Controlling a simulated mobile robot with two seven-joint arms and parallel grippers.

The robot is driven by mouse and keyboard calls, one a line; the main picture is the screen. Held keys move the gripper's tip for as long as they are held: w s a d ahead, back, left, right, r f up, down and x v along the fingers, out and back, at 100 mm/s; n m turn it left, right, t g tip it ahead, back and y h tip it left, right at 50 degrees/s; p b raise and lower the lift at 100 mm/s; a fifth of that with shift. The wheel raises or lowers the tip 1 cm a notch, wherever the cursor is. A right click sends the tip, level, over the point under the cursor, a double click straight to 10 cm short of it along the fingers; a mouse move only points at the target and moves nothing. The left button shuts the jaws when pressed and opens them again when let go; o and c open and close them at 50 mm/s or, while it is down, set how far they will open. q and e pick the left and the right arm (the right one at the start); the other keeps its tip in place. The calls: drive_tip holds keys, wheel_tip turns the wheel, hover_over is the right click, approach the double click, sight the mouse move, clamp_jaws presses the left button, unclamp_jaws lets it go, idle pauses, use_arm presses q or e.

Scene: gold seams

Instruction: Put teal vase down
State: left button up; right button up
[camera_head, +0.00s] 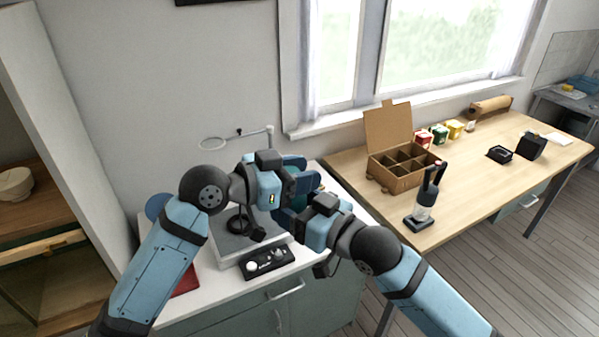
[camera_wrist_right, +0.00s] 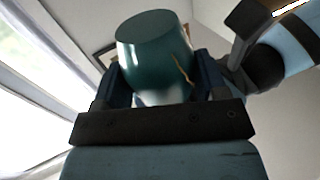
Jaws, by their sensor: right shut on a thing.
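The teal vase (camera_wrist_right: 150,50) is glossy with a thin gold seam, seen in the right wrist view. My right gripper (camera_wrist_right: 160,90) is shut on it, one finger on each side. In the head view my right gripper (camera_head: 290,208) is above the white cabinet, and the vase is mostly hidden among the grippers. My left gripper (camera_head: 302,172) is just beyond it, its dark blue fingers apart, with nothing seen held. My left arm also shows close beside the vase at the upper right of the right wrist view.
The white cabinet top (camera_head: 215,290) bears a grey mat (camera_head: 232,246), a black tray with small pots (camera_head: 268,263) and a ring stand (camera_head: 270,140). On the wooden table (camera_head: 460,185) stand a divided cardboard box (camera_head: 400,178) and a black-and-clear device (camera_head: 424,205).

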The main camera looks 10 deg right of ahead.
use_arm(q)
drive_tip(key=c, duration=0.5)
clamp_jaws()
use_arm(e)
drive_tip(key=o, duration=1.1)
